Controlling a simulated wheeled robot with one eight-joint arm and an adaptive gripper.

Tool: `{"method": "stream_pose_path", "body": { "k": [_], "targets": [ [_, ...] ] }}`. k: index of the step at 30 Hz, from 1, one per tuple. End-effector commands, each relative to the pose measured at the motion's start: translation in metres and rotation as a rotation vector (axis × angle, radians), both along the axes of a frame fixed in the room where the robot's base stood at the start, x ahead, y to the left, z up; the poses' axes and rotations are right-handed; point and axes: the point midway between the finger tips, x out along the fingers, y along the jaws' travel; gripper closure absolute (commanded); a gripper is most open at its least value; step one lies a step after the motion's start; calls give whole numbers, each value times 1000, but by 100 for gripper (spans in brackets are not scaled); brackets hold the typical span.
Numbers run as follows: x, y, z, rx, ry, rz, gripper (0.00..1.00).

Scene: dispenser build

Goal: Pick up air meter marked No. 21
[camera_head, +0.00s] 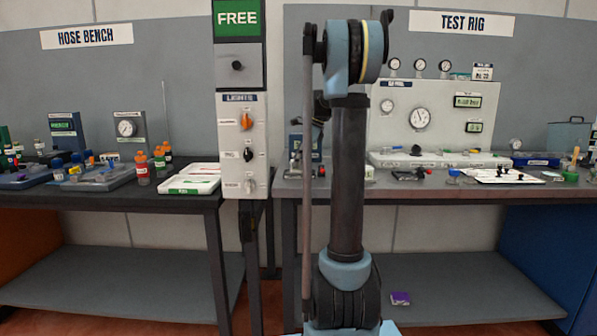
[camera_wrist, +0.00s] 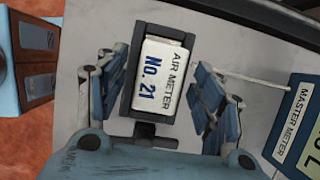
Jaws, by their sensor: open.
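The air meter (camera_wrist: 157,82) marked No. 21 shows in the wrist view as a white label plate in a dark frame, turned on its side. My gripper (camera_wrist: 158,78) is open, with one blue-padded finger on each side of the meter. Small gaps seem to show between fingers and meter; I cannot tell whether either touches.
A master meter (camera_wrist: 296,125) stands close on the right in the wrist view, with a thin pale rod (camera_wrist: 255,79) between. In the head view, the test rig panel (camera_head: 455,112) and a white tray (camera_head: 190,180) flank my arm.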

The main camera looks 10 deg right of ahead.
Motion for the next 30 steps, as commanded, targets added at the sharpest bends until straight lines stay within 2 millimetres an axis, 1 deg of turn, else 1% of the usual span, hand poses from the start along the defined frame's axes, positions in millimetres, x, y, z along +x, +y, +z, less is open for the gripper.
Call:
{"method": "stream_pose_path", "body": {
  "k": [4, 11, 14, 15, 17, 18, 19, 20, 21, 26, 30],
  "targets": [
    [1, 4, -10, 0, 0, 0, 38],
    [1, 4, -11, 0, 0, 0, 38],
    [1, 4, -11, 0, 0, 0, 59],
    [1, 4, -11, 0, 0, 0, 68],
    [1, 4, -11, 0, 0, 0, 81],
    [1, 4, -11, 0, 0, 0, 90],
    [1, 4, -11, 0, 0, 0, 96],
    [1, 4, -11, 0, -1, 0, 96],
    [1, 4, -10, 0, -1, 0, 100],
    [1, 4, -10, 0, -1, 0, 100],
    [1, 4, -3, 0, -1, 0, 100]
  ]
}}
